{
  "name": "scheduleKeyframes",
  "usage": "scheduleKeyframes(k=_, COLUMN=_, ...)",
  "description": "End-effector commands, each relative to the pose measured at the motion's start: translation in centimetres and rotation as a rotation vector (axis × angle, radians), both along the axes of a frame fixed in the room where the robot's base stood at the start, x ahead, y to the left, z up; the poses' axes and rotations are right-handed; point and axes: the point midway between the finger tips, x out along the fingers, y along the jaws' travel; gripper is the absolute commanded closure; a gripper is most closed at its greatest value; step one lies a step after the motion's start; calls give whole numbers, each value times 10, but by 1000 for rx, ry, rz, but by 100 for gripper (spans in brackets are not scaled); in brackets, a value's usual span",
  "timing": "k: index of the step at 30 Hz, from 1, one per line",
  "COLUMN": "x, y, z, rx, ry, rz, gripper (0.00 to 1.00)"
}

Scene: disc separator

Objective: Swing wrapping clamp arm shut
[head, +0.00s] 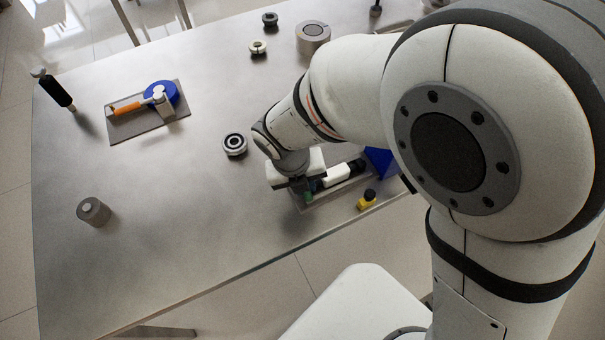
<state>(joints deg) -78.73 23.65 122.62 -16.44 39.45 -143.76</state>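A clamp-like fixture sits at the left of the table on a grey base plate (152,130). It has an orange handle (124,108), a pale grey arm and post (162,104), and a blue round part (170,92). The pale arm reaches to the blue part's edge; I cannot tell whether it is open or closed. My gripper (296,184) is well to the right of this fixture, pointing down over the left end of a tray. Its fingers are mostly hidden and too small to tell if they hold anything.
The tray (312,205) under my gripper holds a white block (336,174) and a green part (308,196). A yellow bottle (366,200) stands beside it. A dark ring (234,144) and grey cylinder (94,211) stand on the table (190,220). The front-left middle is clear.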

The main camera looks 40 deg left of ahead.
Motion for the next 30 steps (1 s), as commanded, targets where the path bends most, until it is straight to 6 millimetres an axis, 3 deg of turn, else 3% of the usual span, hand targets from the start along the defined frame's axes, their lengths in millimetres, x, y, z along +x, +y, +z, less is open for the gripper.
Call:
scheduleKeyframes(k=16, x=-6, y=8, z=3, rx=12, ry=-3, rz=43, gripper=100)
scheduleKeyframes(k=17, x=-6, y=8, z=3, rx=12, ry=-3, rz=43, gripper=79)
scheduleKeyframes(k=18, x=-7, y=8, z=2, rx=11, ry=-3, rz=43, gripper=76)
scheduleKeyframes(k=24, x=-7, y=7, z=1, rx=6, ry=-1, rz=43, gripper=60)
scheduleKeyframes(k=30, x=-8, y=6, z=1, rx=4, ry=0, rz=44, gripper=60)
